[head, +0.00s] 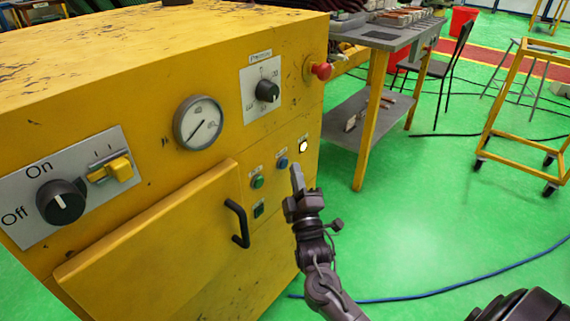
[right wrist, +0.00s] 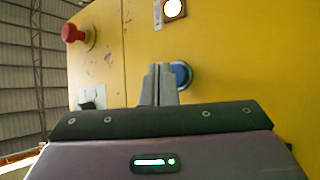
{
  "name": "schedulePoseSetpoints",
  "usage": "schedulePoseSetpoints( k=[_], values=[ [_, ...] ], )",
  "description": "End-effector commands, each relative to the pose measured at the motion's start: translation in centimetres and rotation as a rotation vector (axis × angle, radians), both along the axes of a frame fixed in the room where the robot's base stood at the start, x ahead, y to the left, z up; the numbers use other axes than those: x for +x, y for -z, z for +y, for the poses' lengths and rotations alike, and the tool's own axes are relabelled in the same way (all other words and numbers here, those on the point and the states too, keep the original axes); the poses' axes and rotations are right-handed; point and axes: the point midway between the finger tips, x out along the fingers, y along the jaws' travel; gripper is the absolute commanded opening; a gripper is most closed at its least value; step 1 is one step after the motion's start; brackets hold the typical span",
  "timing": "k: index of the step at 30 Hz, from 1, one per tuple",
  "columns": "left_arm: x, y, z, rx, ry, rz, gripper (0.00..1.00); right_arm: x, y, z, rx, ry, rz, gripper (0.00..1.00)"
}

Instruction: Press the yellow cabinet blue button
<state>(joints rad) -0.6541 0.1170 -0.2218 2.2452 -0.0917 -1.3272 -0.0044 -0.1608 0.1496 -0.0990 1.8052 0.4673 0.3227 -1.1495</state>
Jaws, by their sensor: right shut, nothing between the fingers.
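The yellow cabinet (head: 150,95) fills the left of the head view. Its blue button (head: 282,163) is on the front panel, between a green button (head: 258,182) and a lit white button (head: 303,146). My right gripper (head: 297,172) is shut and empty, its fingertips pointing up just beside the blue button. In the right wrist view the fingertips (right wrist: 160,70) overlap the left part of the blue button (right wrist: 182,74). I cannot tell whether they touch it. My left gripper is not in view.
A red knob (head: 321,71), a dial gauge (head: 198,123), rotary switches and a black door handle (head: 238,223) stick out from the cabinet. A grey workbench (head: 395,38) stands behind, with a chair and a yellow cart (head: 515,85). A blue cable (head: 430,292) lies on the green floor.

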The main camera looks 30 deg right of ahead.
Motion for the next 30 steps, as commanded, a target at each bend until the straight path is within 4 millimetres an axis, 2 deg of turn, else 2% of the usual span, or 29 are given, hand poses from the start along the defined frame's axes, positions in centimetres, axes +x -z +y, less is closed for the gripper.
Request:
schedulePoseSetpoints(
  k=[30],
  values=[
    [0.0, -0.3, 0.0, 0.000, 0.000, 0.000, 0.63, 1.1, 0.0, 0.5, 0.000, 0.000, 0.000, 0.00]
  ],
)
